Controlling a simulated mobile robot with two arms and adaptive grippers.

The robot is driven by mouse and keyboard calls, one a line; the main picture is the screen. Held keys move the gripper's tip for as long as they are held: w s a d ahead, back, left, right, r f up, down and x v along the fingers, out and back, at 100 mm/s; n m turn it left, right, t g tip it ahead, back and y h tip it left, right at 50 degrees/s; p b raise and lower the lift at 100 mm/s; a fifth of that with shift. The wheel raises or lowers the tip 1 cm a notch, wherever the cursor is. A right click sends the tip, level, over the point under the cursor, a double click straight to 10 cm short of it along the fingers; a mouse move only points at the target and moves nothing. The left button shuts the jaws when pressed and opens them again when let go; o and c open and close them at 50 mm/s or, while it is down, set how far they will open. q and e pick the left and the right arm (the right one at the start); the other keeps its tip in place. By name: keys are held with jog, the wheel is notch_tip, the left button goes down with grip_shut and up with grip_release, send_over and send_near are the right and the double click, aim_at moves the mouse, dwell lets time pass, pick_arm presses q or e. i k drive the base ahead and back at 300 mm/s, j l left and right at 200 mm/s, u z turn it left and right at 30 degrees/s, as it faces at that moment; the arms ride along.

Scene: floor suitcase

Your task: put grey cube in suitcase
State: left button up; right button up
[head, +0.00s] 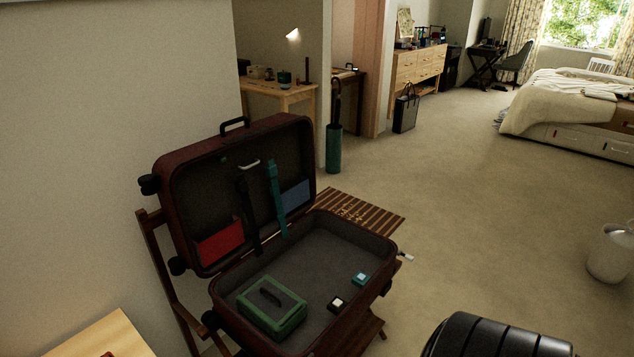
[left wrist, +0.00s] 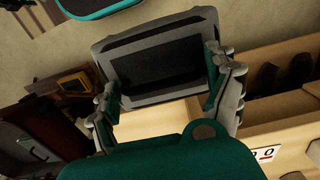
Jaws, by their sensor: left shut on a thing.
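The open dark red suitcase (head: 365,240) stands on a low wooden stand in the head view, its lid leaning back towards the wall. My left gripper (left wrist: 164,68) shows in the left wrist view, shut on the grey cube (left wrist: 118,58), a boxy grey thing with a dark recessed face. One finger is on each side of it. The dark red thing at the left edge of that view looks like part of the suitcase (left wrist: 30,150). Neither the left gripper nor the grey cube shows in the head view. My right gripper is in neither view.
In the suitcase base lie a green case (head: 272,305), a small dark block with a white top (head: 337,304) and a teal block (head: 360,279). The middle of the base is bare. A light wooden surface (head: 95,340) is at lower left. A striped mat (head: 360,212) lies behind.

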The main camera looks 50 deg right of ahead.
aim_at(328, 256)
jog(key=l, duration=0.5)
jog(key=i+l+z, duration=0.15)
jog(key=l, duration=0.8)
jog(key=i+l+z, duration=0.1)
jog(key=l, duration=0.4)
jog(key=i+l, duration=0.1)
jog(key=l, duration=0.4)
jog(key=i+l+z, duration=0.15)
jog(key=l, duration=0.8)
jog(key=i+l+z, duration=0.1)
jog(key=l, duration=0.35)
jog(key=i, duration=0.1)
